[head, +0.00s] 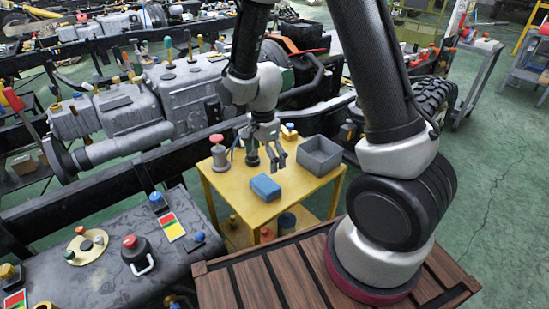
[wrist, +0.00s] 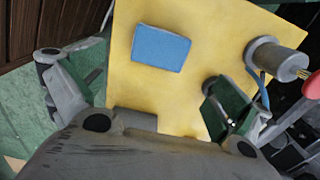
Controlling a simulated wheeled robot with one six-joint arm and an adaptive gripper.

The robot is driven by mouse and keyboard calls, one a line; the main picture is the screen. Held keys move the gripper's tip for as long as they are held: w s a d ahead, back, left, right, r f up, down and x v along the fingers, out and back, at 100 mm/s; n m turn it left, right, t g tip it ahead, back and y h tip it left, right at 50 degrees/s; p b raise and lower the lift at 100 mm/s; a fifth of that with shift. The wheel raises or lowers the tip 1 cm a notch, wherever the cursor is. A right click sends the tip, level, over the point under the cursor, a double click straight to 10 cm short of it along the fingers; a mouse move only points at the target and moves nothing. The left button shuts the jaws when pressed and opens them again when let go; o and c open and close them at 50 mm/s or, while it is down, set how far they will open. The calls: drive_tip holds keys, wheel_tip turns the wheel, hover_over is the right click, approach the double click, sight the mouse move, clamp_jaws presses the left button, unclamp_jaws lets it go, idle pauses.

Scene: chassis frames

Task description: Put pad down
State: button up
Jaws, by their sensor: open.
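The pad, a blue rectangular block (head: 265,187), lies flat on the yellow table (head: 243,213). It also shows in the wrist view (wrist: 160,48), on the bare yellow top, apart from both fingers. My gripper (head: 267,165) is above the table, just behind and over the pad. In the wrist view its two fingers (wrist: 150,95) are spread wide with nothing between them but table and the pad beyond. My gripper is open and empty.
A grey open bin (head: 319,156) stands at the table's right. A red-topped grey cylinder (head: 218,152) stands at its back left. A dark control bench (head: 110,260) is at the front left. Chassis frames with engines (head: 190,85) run behind the table.

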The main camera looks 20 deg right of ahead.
drive_tip(key=s+d+r+n+t, duration=0.1)
drive_tip(key=s+d+r+n, duration=0.15)
drive_tip(key=r, duration=0.35)
drive_tip(key=s+d+r+n, duration=0.1)
drive_tip(key=d+r+n, duration=0.15)
drive_tip(key=r, duration=0.35)
drive_tip(key=s+d+r+n+t, duration=0.1)
drive_tip(key=s+d+r+n, duration=0.1)
drive_tip(key=d+r, duration=0.35)
drive_tip(key=s+d+r+n+t, duration=0.2)
drive_tip(key=s+d+r+n, duration=0.2)
drive_tip(key=s, duration=0.9)
wheel_tip(320, 180, up, 6)
drive_tip(key=n, duration=0.3)
drive_tip(key=shift+s+d, duration=0.2)
drive_tip(key=shift+s, duration=0.1)
drive_tip(key=shift+f, duration=0.1)
